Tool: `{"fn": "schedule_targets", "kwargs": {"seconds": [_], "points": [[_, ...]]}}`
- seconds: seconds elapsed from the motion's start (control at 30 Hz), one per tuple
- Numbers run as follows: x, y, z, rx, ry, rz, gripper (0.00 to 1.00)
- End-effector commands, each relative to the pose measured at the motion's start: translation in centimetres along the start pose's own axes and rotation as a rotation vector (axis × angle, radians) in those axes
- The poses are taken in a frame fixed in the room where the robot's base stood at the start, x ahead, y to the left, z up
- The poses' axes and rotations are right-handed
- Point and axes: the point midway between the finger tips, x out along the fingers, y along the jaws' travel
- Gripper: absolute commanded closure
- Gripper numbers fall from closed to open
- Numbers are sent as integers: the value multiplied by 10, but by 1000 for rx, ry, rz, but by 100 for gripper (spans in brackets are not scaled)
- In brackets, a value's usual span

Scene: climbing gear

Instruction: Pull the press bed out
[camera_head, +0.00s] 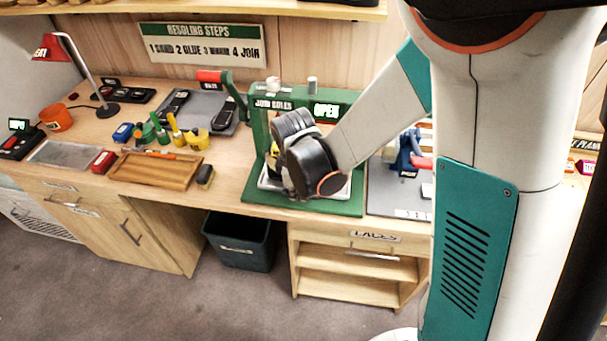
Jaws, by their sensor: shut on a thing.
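The green press (259,128) stands on the bench, with a "JOIN SOLES" label and a lit "OPEN" sign. Its pale press bed (343,191) lies low over the green base plate (310,206). My gripper (273,165) is at the front left of the press, low over the bed and shut on it. My dark wrist hides most of the fingers, the middle of the bed and the exact place of the grip. I cannot tell how far out the bed is.
A wooden tray (156,171) and a brush (205,176) lie left of the press. A grey mat with a blue and red tool (408,155) is to the right. A dark bin (240,240) and open shelves (350,288) are below. The floor in front is clear.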

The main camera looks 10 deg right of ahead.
Motion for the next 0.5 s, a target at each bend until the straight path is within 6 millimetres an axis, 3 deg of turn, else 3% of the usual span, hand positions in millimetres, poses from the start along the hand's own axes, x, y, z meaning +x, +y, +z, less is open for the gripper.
{"fn": "schedule_targets", "kwargs": {"seconds": [0.13, 0.43, 0.5], "points": [[-3, -16, 0, -1, 1, 1, 100], [-4, -17, 0, 0, 1, 1, 100], [-4, -17, 0, 0, 1, 1, 78]]}}
